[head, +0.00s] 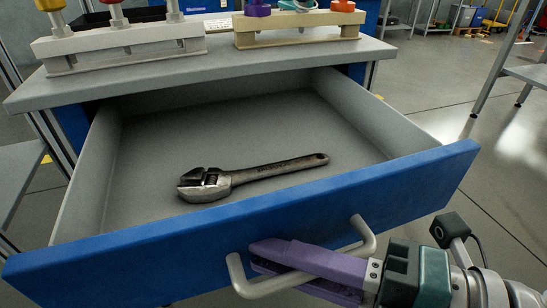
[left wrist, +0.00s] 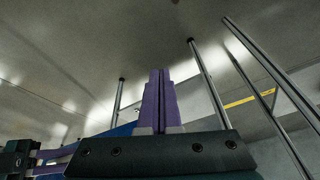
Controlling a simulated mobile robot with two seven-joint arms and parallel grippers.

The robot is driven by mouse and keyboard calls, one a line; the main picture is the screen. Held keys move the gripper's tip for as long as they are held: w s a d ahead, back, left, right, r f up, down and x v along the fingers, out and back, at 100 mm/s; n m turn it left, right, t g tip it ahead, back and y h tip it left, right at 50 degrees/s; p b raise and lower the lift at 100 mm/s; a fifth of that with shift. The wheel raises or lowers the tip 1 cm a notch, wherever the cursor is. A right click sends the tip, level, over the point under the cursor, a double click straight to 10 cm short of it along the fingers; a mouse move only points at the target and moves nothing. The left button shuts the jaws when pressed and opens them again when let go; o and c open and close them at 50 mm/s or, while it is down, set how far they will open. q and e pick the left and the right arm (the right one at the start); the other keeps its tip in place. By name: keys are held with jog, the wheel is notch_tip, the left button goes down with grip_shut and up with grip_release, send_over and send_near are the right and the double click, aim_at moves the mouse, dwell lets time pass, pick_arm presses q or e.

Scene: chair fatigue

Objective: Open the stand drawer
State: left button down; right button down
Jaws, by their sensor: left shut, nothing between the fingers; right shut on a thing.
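The stand drawer (head: 420,180) has a blue front and grey inside, and is pulled well out from under the grey stand top (head: 230,62) in the head view. Its light grey bar handle (head: 366,236) is on the front. My right gripper (head: 262,262) has purple fingers and is shut on the handle bar. An adjustable wrench (head: 255,174) lies on the drawer floor. In the left wrist view, my left gripper (left wrist: 158,98) has its purple fingers together with nothing between them. The left gripper does not show in the head view.
On the stand top are a white rack (head: 120,45) and a beige rack (head: 300,32) with coloured pieces, partly cut off. A metal-legged table (head: 495,75) stands at the right. The floor (head: 430,105) right of the drawer is open.

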jog(key=c, duration=0.9)
grip_release()
jog(key=p+v, duration=0.1)
jog(key=v, duration=0.9)
jog(key=shift+p, duration=0.4)
